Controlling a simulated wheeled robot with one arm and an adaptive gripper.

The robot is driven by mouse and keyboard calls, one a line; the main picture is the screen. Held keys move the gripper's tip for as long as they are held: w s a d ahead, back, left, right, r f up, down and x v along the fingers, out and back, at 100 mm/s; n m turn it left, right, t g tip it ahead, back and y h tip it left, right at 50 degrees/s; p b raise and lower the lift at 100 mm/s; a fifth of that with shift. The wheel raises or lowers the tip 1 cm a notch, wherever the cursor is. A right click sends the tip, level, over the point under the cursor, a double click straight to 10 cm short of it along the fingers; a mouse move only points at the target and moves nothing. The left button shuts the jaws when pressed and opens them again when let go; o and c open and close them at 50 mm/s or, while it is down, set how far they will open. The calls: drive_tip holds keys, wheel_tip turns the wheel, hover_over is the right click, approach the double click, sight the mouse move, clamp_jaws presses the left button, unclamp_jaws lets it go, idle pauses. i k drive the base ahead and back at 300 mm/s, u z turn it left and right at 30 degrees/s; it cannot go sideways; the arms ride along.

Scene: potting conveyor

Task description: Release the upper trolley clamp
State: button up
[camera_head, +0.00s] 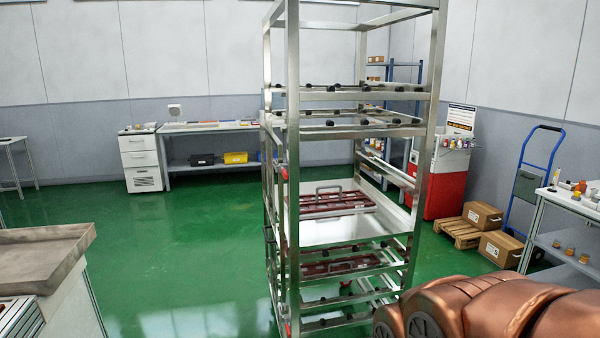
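A tall steel trolley (292,180) stands in the middle of the head view, with open shelf levels. Dark knobs sit along its upper rails, such as one black knob (331,88) on the front upper rail. A dark red tray with a grey handle (325,201) lies on a middle level, and a second handled tray (340,266) lies below it. Small red and dark fittings show along the left post; they are too small to tell which is the upper clamp or whether it is closed. My copper-coloured arm fills the lower right corner. My gripper is not in view.
A bench with a brown tray top (45,252) stands at lower left. A red cabinet (440,182), cardboard boxes (500,250), a blue hand truck (529,180) and a side table (570,240) stand at right. Green floor (180,250) is clear left of the trolley.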

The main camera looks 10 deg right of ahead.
sight(285, 174)
drive_tip(key=k, duration=0.65)
drive_tip(key=z, duration=0.4)
drive_tip(key=i, duration=1.1)
drive_tip(key=u, duration=0.8)
drive_tip(key=i, duration=0.4)
drive_tip(key=u, duration=0.35)
